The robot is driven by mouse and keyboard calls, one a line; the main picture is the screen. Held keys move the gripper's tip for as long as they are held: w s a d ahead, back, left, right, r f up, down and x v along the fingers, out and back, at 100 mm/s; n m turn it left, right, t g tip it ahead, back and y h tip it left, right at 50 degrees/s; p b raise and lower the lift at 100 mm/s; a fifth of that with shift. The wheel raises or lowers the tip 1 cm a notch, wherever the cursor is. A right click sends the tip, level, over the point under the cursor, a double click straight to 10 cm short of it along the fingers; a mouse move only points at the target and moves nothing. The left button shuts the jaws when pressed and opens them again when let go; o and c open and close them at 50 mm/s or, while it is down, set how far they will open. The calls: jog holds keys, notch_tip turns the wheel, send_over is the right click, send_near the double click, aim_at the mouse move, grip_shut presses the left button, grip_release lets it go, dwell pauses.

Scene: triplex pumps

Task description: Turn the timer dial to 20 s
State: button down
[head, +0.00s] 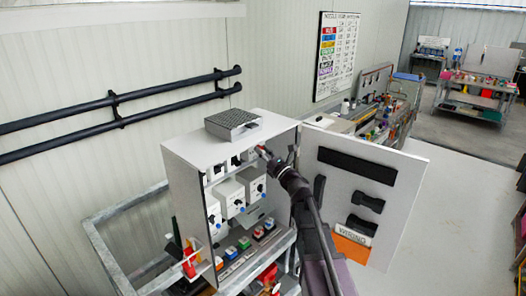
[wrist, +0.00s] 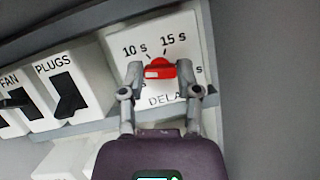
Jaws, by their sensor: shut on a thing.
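The timer dial (wrist: 160,68) is a red knob on a white panel (wrist: 185,32) marked "DELA…", with the rest of that word covered. Marks "10 s" and "15 s" show above it. A mark ending in "s" at the right is mostly hidden by a finger. My gripper (wrist: 160,76) is shut on the dial, one finger on each side. The dial's grip bar lies nearly level in the picture; I cannot tell for sure which mark it points to. In the head view my gripper (head: 264,151) reaches into the upper right of the open cabinet (head: 185,150).
A "PLUGS" switch (wrist: 68,97) and a "FAN" switch (wrist: 15,102) sit left of the dial. The cabinet door (head: 400,185) stands open right of my arm. White boxes with knobs (head: 230,196) are below, inside the cabinet.

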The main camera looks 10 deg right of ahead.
jog(key=m+h, duration=0.1)
jog(key=m, duration=0.1)
jog(key=m+h+p, duration=0.1)
jog(key=m, duration=0.2)
jog(key=m+h, duration=0.2)
jog(key=shift+a+r+m+t+p, duration=0.1)
jog(key=shift+r+m+t+p, duration=0.2)
jog(key=shift+t+p, duration=0.1)
jog(key=m+h+p, duration=0.1)
jog(key=m, duration=0.2)
jog(key=m+h+p, duration=0.1)
jog(key=m, duration=0.2)
jog(key=shift+g, duration=0.4)
jog(key=shift+m+g+h+p, duration=0.3)
jog(key=shift+m+g+p, duration=0.2)
jog(key=shift+m+p, duration=0.7)
jog(key=shift+m+g+h+p, duration=0.3)
jog(key=shift+m+g+p, duration=0.3)
jog(key=shift+m, duration=1)
jog(key=shift+m+g+p, duration=0.7)
jog(key=shift+m+p, duration=0.7)
jog(key=shift+m, duration=0.4)
jog(key=shift+f+m, duration=0.1)
jog(key=shift+m, duration=0.2)
jog(key=shift+c, duration=1.6)
grip_release()
jog(key=shift+f+n+t+b, duration=0.1)
jog(key=shift+n+t+b, duration=0.7)
jog(key=shift+n+b, duration=1)
